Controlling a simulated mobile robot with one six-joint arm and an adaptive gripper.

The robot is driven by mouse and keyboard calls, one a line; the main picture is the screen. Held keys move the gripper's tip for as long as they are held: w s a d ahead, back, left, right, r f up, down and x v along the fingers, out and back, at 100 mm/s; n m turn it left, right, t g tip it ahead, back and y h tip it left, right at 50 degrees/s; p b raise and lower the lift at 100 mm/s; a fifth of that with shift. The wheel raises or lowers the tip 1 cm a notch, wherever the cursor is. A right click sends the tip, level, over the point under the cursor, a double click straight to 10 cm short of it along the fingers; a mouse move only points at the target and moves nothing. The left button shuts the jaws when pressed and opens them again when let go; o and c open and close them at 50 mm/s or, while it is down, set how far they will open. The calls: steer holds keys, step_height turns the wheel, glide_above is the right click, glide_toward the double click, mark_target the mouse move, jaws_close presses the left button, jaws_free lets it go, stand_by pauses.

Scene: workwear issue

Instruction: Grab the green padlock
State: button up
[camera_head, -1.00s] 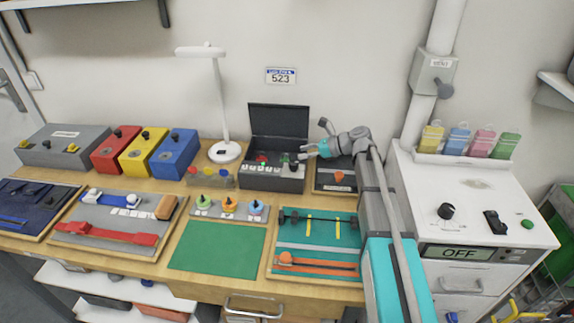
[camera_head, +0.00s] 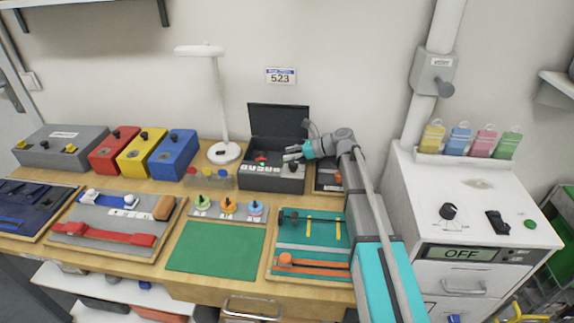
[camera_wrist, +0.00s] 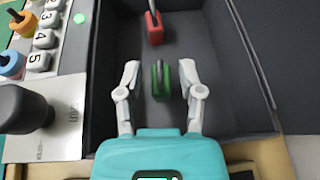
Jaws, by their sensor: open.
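The green padlock (camera_wrist: 161,82) stands in the dark open box, between the two fingers of my gripper (camera_wrist: 161,85) in the wrist view. The fingers are apart, with a gap on each side of the padlock, and I see no contact. A red padlock (camera_wrist: 154,27) is farther up in the same box; it also shows in the head view (camera_head: 261,160). In the head view my gripper (camera_head: 291,153) is over the right part of the box (camera_head: 272,184). The green padlock is hard to make out there.
The box's raised lid (camera_head: 278,122) is behind. Its front panel has a keypad (camera_wrist: 41,38) and a black knob (camera_wrist: 24,108) left of my gripper. A white lamp (camera_head: 224,152) and red, yellow and blue boxes (camera_head: 174,155) stand to the left.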

stand_by(0.5)
jaws_close()
